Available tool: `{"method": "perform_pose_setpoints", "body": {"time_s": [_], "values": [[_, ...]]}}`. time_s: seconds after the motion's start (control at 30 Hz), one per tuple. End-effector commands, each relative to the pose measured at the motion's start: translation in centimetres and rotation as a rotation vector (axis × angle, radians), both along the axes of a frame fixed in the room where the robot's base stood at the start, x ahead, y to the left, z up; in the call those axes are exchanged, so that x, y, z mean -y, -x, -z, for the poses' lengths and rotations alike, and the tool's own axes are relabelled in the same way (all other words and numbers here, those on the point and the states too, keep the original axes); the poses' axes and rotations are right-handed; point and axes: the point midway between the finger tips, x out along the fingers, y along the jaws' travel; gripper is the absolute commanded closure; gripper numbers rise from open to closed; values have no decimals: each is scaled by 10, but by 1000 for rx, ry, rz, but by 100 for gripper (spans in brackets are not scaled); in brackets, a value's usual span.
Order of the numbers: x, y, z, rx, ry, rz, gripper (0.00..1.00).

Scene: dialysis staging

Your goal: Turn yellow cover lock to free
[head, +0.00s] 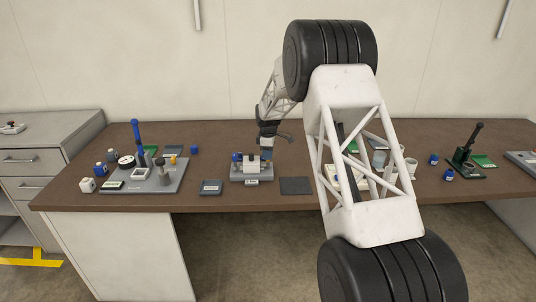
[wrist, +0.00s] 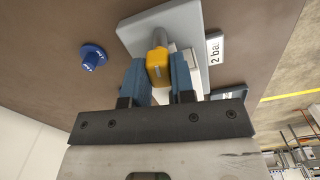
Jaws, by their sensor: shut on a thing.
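The yellow cover lock (wrist: 156,66) sits on a grey fixture (wrist: 150,22) in the wrist view, beside a label reading "2 ba", partly cut off. My gripper (wrist: 160,75) has its two blue fingers on either side of the yellow lock and is shut on it. In the head view my gripper (head: 267,152) reaches down onto the right part of the small grey fixture (head: 243,178) at the middle of the table. The yellow lock cannot be made out in the head view.
A blue knob-like piece (wrist: 93,57) lies left of the fixture in the wrist view. On the brown table (head: 215,160), a grey board (head: 150,185) with several parts stands left, a small dark box (head: 211,187) nearer, and a dark flat pad (head: 295,186) right of the fixture.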

Motion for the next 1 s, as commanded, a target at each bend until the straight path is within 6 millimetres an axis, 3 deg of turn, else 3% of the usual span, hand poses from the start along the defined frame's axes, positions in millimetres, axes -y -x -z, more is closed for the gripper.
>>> {"method": "perform_pose_setpoints", "body": {"time_s": [1.0], "values": [[0,0,-1,1,-1,932,100]]}}
